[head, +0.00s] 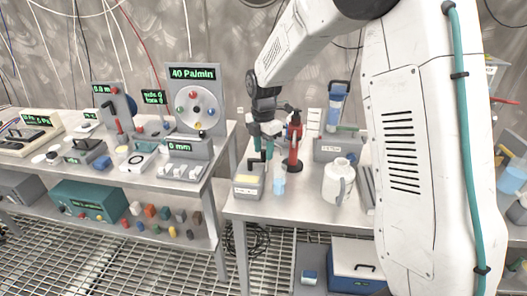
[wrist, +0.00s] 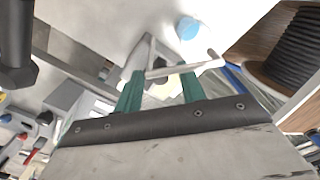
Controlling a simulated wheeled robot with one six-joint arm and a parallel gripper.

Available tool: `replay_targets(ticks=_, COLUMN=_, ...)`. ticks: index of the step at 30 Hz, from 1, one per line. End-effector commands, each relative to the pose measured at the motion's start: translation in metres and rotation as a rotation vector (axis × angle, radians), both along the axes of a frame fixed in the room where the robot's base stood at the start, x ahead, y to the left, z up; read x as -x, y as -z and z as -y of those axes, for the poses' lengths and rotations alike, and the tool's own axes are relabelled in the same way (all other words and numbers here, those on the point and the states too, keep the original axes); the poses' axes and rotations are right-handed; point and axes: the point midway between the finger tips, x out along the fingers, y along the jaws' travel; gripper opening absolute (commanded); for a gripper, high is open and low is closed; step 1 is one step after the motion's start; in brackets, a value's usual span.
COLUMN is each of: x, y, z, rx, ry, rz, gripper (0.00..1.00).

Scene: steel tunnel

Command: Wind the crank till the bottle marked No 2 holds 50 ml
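My gripper (head: 263,156) hangs over the right-hand bench, fingers down, just above a grey box with a yellow top patch (head: 247,181). In the wrist view its two green fingers (wrist: 160,84) stand apart. A pale bent crank-like bar (wrist: 185,69) crosses at the fingertips; I cannot tell whether they touch it. A small light-blue bottle (head: 279,185) stands right of the box. It also shows in the wrist view as a round blue top (wrist: 188,28). No bottle marking or fill level is legible, and the crank is not clear in the head view.
A red stand (head: 294,145) is close behind and right of my gripper. A white jug (head: 338,182) stands farther right, near a grey unit with a blue cylinder (head: 335,108). The left bench (head: 150,178) is crowded with instruments. Some bench top is bare around the bottle.

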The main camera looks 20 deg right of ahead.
Motion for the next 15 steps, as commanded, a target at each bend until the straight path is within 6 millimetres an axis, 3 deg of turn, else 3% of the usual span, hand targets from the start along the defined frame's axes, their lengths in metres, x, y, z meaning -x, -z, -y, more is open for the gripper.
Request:
replay_targets(ticks=4, x=-0.0001, y=0.01, z=0.0, rx=0.0, ry=0.0, rz=0.001, gripper=0.4)
replay_targets(ticks=12, x=-0.0001, y=0.0115, z=0.0, rx=0.0, ry=0.001, rz=0.001, gripper=0.4)
replay_targets(ticks=15, x=-0.0001, y=0.0114, z=0.0, rx=0.0, ry=0.001, rz=0.001, gripper=0.12)
